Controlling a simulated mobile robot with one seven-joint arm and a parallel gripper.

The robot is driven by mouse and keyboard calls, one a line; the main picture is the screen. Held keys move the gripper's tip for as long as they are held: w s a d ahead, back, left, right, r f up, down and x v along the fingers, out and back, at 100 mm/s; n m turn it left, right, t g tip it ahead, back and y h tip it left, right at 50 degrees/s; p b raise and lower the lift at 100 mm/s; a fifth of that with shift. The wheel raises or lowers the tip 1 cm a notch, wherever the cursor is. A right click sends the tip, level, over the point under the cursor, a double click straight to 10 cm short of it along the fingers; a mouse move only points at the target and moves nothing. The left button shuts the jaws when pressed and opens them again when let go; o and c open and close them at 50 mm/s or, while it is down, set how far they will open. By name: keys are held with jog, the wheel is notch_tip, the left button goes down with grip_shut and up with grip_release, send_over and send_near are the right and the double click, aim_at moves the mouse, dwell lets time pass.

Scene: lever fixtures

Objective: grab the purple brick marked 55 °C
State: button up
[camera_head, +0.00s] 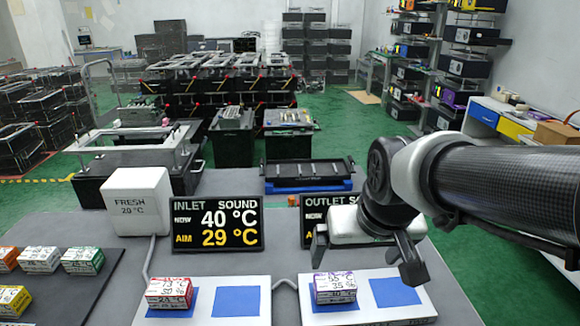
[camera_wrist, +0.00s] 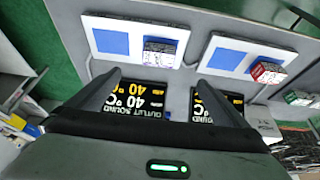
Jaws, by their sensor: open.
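The purple brick (camera_head: 335,288), its top label reading 55 °C, sits on the left blue square of the right white board (camera_head: 408,312). In the wrist view the purple brick (camera_wrist: 160,53) shows beyond the fingertips, roughly in line with the gap between them. My gripper (camera_head: 366,260) is open and empty, fingers pointing down, above and behind the board in the head view. In the wrist view its two fingers (camera_wrist: 160,80) are wide apart, with nothing between them but the view of the brick side and displays. The gripper does not touch the brick.
A red brick (camera_head: 168,293) sits on the left white board (camera_head: 252,316). The inlet display (camera_head: 217,223) and partly hidden outlet display (camera_head: 318,205) stand behind the boards. A white FRESH box (camera_head: 137,202) and several bricks on a dark mat (camera_head: 78,295) are at left.

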aim_at(336, 282)
jog(key=b+x, duration=0.1)
jog(key=x, duration=0.5)
jog(key=b+x, duration=0.2)
jog(key=x, duration=0.3)
jog(key=b+x, duration=0.1)
jog(key=x, duration=0.5)
jog(key=shift+w+f, duration=0.2)
jog(key=shift+w, duration=0.2)
jog(key=shift+w+b+x, duration=0.1)
jog(key=shift+b+x, duration=0.4)
jog(key=shift+x, duration=0.95)
jog(key=shift+w+b+x, duration=0.15)
jog(key=shift+b+x, duration=0.35)
jog(key=shift+x, duration=1)
jog(key=shift+r, duration=0.15)
jog(key=c, duration=1.5)
